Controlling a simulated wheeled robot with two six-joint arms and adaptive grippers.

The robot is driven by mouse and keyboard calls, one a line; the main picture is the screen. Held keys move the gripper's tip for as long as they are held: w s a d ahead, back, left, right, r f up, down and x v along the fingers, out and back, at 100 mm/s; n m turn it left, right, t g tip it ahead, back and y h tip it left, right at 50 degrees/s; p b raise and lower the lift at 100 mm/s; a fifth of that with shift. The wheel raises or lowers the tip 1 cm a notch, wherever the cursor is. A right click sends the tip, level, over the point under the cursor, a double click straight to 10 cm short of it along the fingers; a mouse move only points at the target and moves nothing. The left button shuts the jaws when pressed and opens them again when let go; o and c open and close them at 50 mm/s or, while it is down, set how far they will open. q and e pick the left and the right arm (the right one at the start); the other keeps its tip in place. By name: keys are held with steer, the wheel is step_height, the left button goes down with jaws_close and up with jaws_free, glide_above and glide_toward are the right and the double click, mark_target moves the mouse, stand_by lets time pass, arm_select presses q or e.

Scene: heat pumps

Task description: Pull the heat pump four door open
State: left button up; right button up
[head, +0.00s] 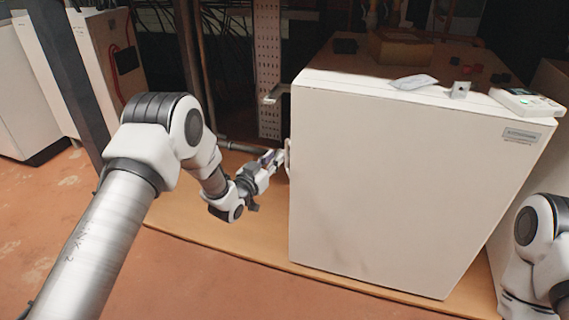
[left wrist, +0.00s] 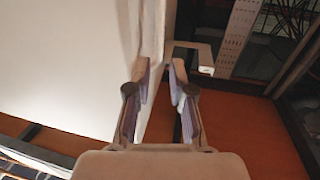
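The heat pump is a large white cabinet. Its broad white door panel (head: 400,190) fills the right half of the head view, and a white surface also shows at the left of the left wrist view (left wrist: 60,60). A pale handle (head: 288,158) sits on the cabinet's left edge. My left gripper (head: 275,157) is at this handle. In the left wrist view the fingers (left wrist: 160,80) are spread, with a white upright strip (left wrist: 152,35) ahead between them. I cannot tell whether they touch it. My right gripper is out of view.
A small metal bracket (head: 276,94) sticks out left of the cabinet's top edge. A packet (head: 414,82), a small part (head: 460,89) and a device with a green light (head: 527,102) lie on top. Orange floor (head: 190,280) is clear in front.

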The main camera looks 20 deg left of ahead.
mark_target(286, 147)
arm_select(q)
steer(key=b+x, duration=0.2)
steer(key=x, duration=0.4)
steer(key=shift+w+d, duration=0.15)
steer(key=shift+w, duration=0.05)
jaws_close()
